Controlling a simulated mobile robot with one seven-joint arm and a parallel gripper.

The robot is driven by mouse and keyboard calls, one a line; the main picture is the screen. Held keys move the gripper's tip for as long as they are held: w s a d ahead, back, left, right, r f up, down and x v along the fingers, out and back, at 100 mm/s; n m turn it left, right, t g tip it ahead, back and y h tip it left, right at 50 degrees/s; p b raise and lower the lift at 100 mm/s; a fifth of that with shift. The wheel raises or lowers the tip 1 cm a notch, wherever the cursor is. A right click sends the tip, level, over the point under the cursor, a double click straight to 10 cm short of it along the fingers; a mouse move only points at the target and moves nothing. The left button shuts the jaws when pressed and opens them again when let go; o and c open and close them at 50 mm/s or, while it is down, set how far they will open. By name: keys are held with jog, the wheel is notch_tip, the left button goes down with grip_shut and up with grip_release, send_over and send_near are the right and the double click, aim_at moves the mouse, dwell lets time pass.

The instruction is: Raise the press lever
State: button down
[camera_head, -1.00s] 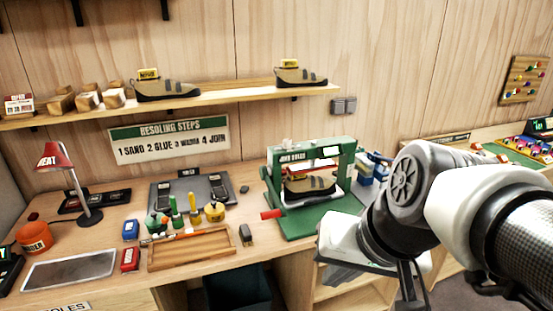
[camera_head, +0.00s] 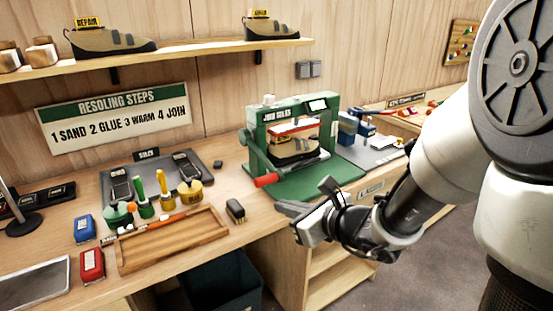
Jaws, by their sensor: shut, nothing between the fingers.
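The green press (camera_head: 255,130) stands on the bench, its sign reading "JOIN SOLES". A tan and black shoe (camera_head: 292,150) sits inside its frame. The press lever runs down the front left side and ends in a red handle (camera_head: 266,180), low and near the press base (camera_head: 315,183). My gripper (camera_head: 284,220) is in front of the bench, just below and right of the red handle, apart from it. Its fingers are shut and hold nothing, pointing left.
A wooden tray (camera_head: 172,240), a dark brush (camera_head: 235,211) and glue bottles (camera_head: 163,187) lie left of the press. A blue clamp-like tool (camera_head: 352,127) stands to its right. A dark bin (camera_head: 222,283) is under the bench. A shelf (camera_head: 200,56) with shoes runs above.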

jog(key=shift+w+d+f+m+t+h, duration=0.2)
jog(key=shift+w+d+f+m+h, duration=0.1)
jog(key=shift+w+d+f+m, duration=0.25)
jog(key=shift+w+d+f+m+t+h, duration=0.2)
jog(key=shift+w+d+f+m+h, duration=0.15)
jog(key=shift+f+m, duration=0.35)
jog(key=b+x, duration=0.2)
jog(key=x, duration=0.8)
jog(key=shift+a+f, duration=0.1)
jog(key=shift+a, duration=0.05)
notch_tip(320, 180, up, 4)
jog(key=shift+r+p, duration=0.2)
jog(key=shift+p, duration=0.35)
